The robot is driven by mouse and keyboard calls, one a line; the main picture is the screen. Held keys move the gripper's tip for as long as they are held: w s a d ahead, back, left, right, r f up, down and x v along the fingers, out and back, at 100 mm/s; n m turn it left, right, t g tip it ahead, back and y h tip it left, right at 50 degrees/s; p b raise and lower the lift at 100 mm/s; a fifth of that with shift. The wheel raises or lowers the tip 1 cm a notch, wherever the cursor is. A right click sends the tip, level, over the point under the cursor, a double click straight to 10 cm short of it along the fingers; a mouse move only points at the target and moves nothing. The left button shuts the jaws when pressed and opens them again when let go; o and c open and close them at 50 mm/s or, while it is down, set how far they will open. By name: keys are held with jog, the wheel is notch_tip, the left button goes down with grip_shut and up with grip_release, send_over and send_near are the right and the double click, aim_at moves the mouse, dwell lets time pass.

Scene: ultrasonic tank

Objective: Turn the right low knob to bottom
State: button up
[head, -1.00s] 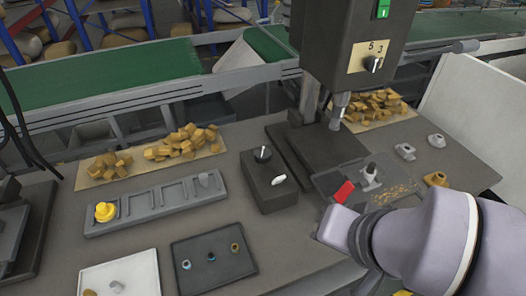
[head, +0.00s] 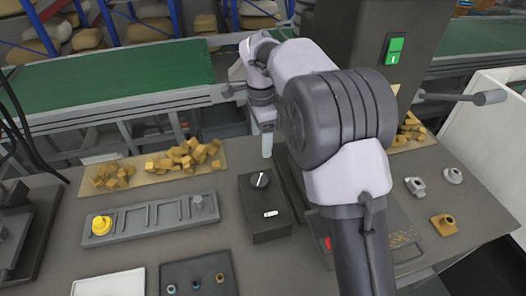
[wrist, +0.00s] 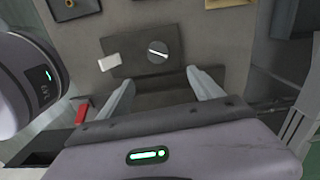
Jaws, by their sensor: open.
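A dark control box (head: 266,228) stands on the bench. It carries a round black knob (head: 260,179) with a white pointer line running roughly up and down in the head view, and a white lever (head: 271,213) nearer the front. In the wrist view the knob (wrist: 158,50) has its line lying nearly sideways, with the lever (wrist: 110,62) to its left. My gripper (head: 267,145) is above the bench, just behind the box in the head view. In the wrist view it (wrist: 160,92) is open and empty, its fingers apart and short of the knob. The press's own dial is hidden behind my arm.
The press (head: 385,30) with a green switch stands at right, partly covered by my arm. A grey slotted rack (head: 155,231) with a yellow knob-like part (head: 101,225) lies left of the box. Loose metal parts (head: 444,224) lie at right.

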aim_at(261, 179)
jog(key=f+b, duration=0.2)
jog(key=f, duration=0.3)
jog(key=f+b, duration=0.1)
jog(key=f, duration=0.5)
jog(key=f+b, duration=0.2)
jog(key=f, duration=0.4)
jog(key=shift+s+b, duration=0.25)
jog(key=shift+b, duration=0.05)
jog(key=c, duration=1.4)
